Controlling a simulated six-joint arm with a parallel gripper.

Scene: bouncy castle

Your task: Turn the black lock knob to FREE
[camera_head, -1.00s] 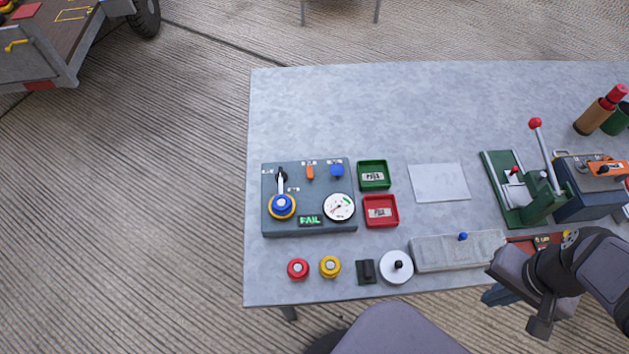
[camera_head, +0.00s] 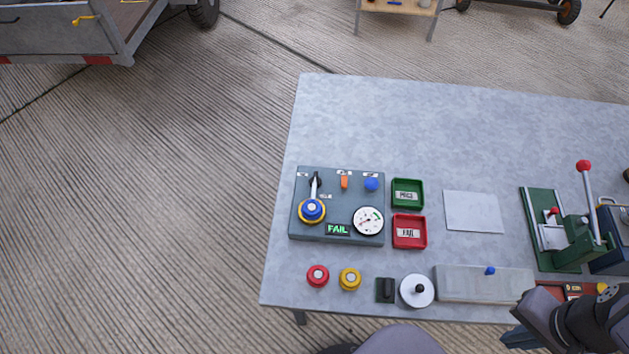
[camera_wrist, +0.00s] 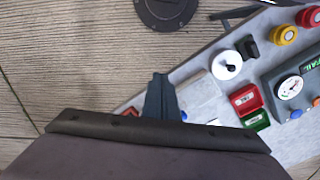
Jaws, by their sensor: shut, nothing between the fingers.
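The black lock knob (camera_head: 315,181) is at the upper left of a dark grey panel (camera_head: 299,229) on the table. Small white labels sit beside it, too small to read. A white lever-like piece runs from it down to a blue cap (camera_head: 312,209) in a yellow ring. My gripper (camera_head: 512,339) is at the lower right of the head view, at the table's front edge, far from the knob. In the wrist view my gripper (camera_wrist: 160,80) has its fingers together and empty. The knob is not visible in the wrist view.
The panel also has a gauge (camera_head: 368,221) and a green FAIL display (camera_head: 338,230). Green (camera_head: 407,193) and red (camera_head: 409,232) trays stand right of it. Red (camera_head: 318,276) and yellow (camera_head: 350,279) caps lie in front. A tall green lever press (camera_head: 546,225) stands at right.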

